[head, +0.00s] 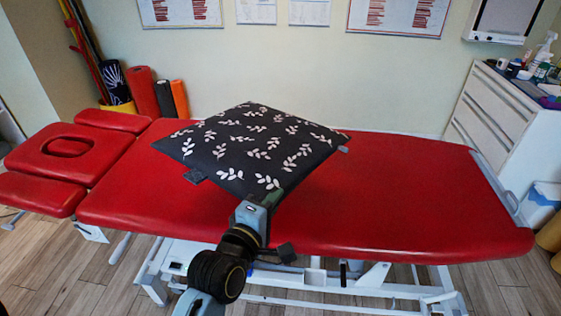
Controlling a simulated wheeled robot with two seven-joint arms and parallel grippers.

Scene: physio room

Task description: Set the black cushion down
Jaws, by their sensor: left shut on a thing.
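The black cushion (245,148) with a white leaf pattern shows over the middle of the red treatment table (420,190). It looks flat and level, with one corner towards me. My left gripper (270,199) is shut on that near corner, and its fingertips are partly hidden by the cushion. I cannot tell whether the cushion touches the table top or hangs slightly above it. My right gripper is not in view.
The table's headrest (68,152) with a face hole is at the left. Rolled mats (142,92) stand behind it by the wall. A white drawer cabinet (497,115) with bottles on top stands at the right. The table top right of the cushion is clear.

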